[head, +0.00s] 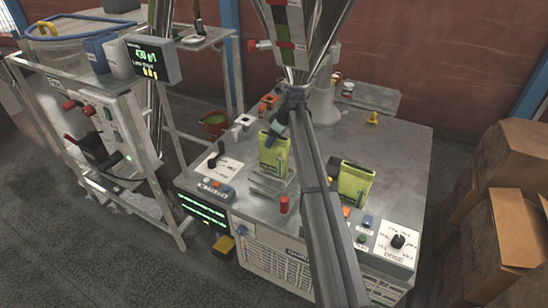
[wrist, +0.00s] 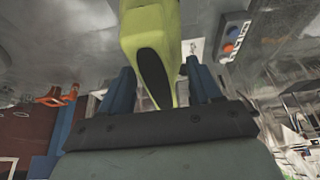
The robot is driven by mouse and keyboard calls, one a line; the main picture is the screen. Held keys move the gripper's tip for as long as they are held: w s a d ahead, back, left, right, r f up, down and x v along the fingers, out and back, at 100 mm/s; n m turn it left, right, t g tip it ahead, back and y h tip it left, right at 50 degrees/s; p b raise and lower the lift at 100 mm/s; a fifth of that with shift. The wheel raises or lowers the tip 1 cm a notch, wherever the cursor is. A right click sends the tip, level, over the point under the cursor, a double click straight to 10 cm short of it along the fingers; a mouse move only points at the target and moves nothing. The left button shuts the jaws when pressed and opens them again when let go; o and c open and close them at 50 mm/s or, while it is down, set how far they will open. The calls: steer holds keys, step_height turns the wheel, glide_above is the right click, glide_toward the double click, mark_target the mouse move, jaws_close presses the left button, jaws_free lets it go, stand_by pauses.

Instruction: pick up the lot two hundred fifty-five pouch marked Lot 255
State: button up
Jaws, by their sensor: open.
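Two yellow-green pouches stand on the machine's metal top in the head view. The left pouch (head: 273,158) stands upright on a small metal stand (head: 268,187). The right pouch (head: 356,185) stands on the table top to the right of my arm. Both have dark print too small to read, so I cannot tell which is Lot 255. My gripper (head: 278,128) is at the top of the left pouch. In the wrist view, my gripper (wrist: 160,72) is open, with a blue finger on either side of the pouch (wrist: 150,30). I cannot tell whether either finger touches it.
A red cylinder (head: 284,204) stands in front of the stand. A black-knobbed dial panel (head: 398,242) is at the front right, and a lever panel (head: 213,165) at the left. Cardboard boxes (head: 505,210) stand at the right.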

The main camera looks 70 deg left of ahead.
steer(key=shift+c, duration=0.4)
jaws_close()
stand_by(0.4)
